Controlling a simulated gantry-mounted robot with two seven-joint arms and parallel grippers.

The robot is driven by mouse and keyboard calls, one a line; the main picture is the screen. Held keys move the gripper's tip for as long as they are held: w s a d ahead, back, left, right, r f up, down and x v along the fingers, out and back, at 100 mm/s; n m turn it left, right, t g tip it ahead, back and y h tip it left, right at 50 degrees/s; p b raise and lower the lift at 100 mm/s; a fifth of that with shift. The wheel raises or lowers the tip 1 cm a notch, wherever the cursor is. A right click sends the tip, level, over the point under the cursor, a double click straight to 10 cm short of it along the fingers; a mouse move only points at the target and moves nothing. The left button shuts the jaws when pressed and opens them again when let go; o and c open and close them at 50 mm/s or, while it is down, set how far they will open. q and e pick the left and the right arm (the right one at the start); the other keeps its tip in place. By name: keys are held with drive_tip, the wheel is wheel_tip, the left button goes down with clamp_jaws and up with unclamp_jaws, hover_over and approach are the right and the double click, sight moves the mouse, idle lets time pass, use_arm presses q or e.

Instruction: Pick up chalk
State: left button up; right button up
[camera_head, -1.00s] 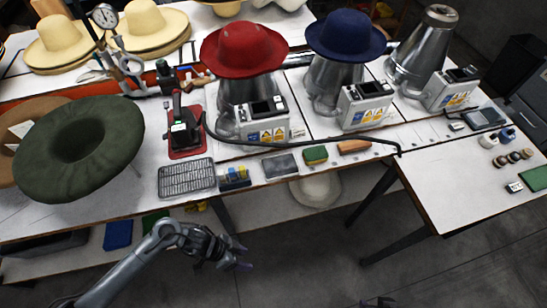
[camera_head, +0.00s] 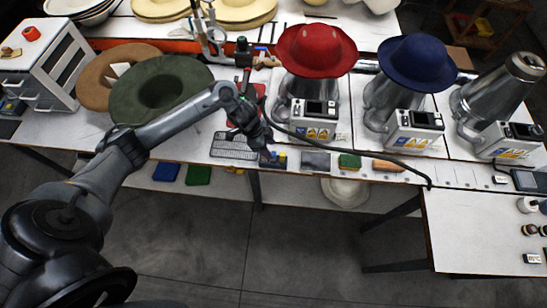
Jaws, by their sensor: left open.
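Small blue and yellow pieces that look like the chalk (camera_head: 281,158) sit near the front edge of the white bench, in or beside a small dark holder. My left gripper (camera_head: 266,151) is open, with its fingertips pointing down right beside these pieces. The fingers hide part of them, and I cannot tell whether they touch. My right gripper is not in view.
A grey grid rack (camera_head: 232,146) lies just left of the gripper. A grey block (camera_head: 316,161), a green-topped sponge (camera_head: 349,161) and a brown-handled brush (camera_head: 388,166) lie to the right. Behind stand a press with a red hat (camera_head: 316,50) and a black hose.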

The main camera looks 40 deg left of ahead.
use_arm(q)
drive_tip(key=shift+b+x, duration=0.3)
drive_tip(key=shift+x, duration=2.65)
drive_tip(key=shift+s+a+f, duration=0.1)
drive_tip(key=shift+a, duration=0.15)
clamp_jaws()
